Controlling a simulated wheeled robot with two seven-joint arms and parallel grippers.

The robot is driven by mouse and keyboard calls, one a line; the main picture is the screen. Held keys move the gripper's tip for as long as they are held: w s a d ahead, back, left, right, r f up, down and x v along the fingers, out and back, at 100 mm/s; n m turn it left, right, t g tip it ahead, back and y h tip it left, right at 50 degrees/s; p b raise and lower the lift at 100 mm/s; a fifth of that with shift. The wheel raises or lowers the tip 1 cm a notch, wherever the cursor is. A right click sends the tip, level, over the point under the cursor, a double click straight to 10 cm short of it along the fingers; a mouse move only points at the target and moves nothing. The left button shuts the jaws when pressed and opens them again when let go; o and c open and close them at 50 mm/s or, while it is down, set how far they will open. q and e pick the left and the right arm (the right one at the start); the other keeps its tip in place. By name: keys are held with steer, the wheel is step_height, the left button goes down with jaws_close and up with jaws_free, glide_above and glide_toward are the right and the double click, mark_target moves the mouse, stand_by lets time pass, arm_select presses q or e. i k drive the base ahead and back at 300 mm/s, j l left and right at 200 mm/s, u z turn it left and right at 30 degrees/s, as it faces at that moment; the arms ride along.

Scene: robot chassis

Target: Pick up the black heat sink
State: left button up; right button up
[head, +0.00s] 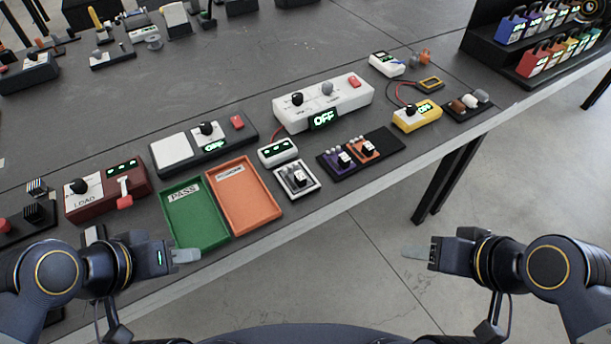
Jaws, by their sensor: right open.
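A black block that looks like the heat sink (38,213) sits on a dark base at the left edge of the table; its fins are too small to make out clearly. My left gripper (186,256) is in front of the green tray's near edge, to the right of and nearer than the black block. Its fingers overlap in this view, so its opening does not show. My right gripper (416,252) is open and empty, over the floor in front of the table and far from the block.
A dark red LOAD box (105,191) with a lever stands just right of the block. A green PASS tray (196,217) and an orange tray (243,197) lie near the table's front edge. A red knob (4,225) is left of the block. White and yellow testers stand further right.

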mark_target(34, 213)
steer(key=u, duration=1.95)
